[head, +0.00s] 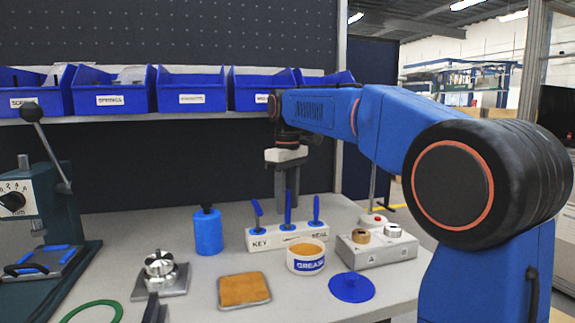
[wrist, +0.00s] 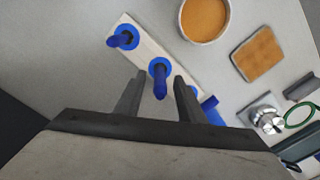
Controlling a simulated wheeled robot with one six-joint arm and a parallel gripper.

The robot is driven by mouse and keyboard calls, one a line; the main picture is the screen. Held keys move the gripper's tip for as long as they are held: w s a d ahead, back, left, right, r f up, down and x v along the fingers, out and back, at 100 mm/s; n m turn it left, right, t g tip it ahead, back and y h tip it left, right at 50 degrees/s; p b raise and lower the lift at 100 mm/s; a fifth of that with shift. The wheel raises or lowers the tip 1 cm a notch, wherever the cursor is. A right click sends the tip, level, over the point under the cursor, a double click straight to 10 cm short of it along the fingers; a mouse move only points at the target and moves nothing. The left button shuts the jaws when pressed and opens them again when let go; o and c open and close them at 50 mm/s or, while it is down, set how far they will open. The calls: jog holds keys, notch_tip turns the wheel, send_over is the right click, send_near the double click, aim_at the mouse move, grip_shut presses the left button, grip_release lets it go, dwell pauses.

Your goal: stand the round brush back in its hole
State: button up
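A white rack (head: 262,240) marked KEY and SEAL stands on the bench with three blue-handled tools in it. The left handle (head: 257,208) leans; the middle handle (head: 288,207) and right handle (head: 316,209) stand more upright. I cannot tell which one is the round brush, as the lower ends are hidden. My gripper (head: 287,198) points down at the rack's middle, fingers apart. In the wrist view the middle handle (wrist: 160,82) shows between the open fingertips (wrist: 160,78), with gaps on both sides. The rack's top (wrist: 143,48) also shows there.
A grease tub (head: 306,258) stands in front of the rack, with a blue disc (head: 351,287) and a brown pad (head: 244,290) nearby. A blue bottle (head: 208,231) is to the left. A grey box (head: 377,249) is to the right. Blue bins (head: 191,90) line the shelf above.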

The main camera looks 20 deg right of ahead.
notch_tip(320, 180, up, 15)
jog(key=shift+r, duration=0.15)
jog(key=shift+s, duration=0.1)
dwell(0.4)
